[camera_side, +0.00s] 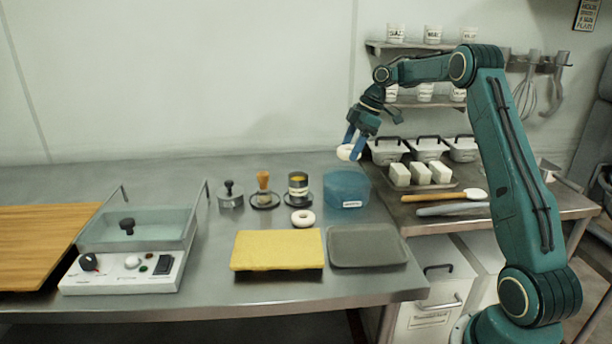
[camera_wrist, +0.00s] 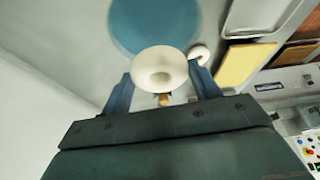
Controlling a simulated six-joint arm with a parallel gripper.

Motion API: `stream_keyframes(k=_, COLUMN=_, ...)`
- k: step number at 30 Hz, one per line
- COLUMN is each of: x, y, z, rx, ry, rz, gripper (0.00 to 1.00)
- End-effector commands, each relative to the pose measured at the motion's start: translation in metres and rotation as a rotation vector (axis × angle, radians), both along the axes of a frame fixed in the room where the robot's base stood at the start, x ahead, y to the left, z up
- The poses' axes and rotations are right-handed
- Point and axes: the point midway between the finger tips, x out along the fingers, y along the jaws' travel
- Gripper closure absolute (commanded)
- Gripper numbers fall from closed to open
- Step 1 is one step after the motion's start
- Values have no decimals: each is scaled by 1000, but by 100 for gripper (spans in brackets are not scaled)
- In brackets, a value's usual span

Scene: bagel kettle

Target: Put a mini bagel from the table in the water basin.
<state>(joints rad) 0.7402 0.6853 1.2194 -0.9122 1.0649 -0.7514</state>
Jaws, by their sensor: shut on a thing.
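My gripper (camera_side: 354,143) is shut on a white mini bagel (camera_side: 344,152). It holds the bagel in the air above the blue round water basin (camera_side: 346,192), well clear of its rim. In the wrist view the held bagel (camera_wrist: 159,70) sits between the two blue fingers of my gripper (camera_wrist: 163,84), and the blue basin (camera_wrist: 140,22) shows behind it. A second white mini bagel (camera_side: 302,218) lies on the table in front of the basin; it also shows in the wrist view (camera_wrist: 199,51).
A yellow cloth-like pad (camera_side: 278,249) and a grey tray (camera_side: 367,245) lie in front. A clear-tank kettle (camera_side: 130,250) and wooden board (camera_side: 40,240) are at left. Small tools and a tin (camera_side: 298,187) stand left of the basin; white blocks (camera_side: 420,174) are right.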

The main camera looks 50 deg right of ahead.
Motion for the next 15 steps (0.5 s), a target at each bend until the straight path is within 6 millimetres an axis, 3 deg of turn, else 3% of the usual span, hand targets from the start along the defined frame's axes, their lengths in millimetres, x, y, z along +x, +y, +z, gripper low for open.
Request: stream_keyframes(k=15, x=0, y=0, z=-37, rx=1, ry=1, rz=1, gripper=61)
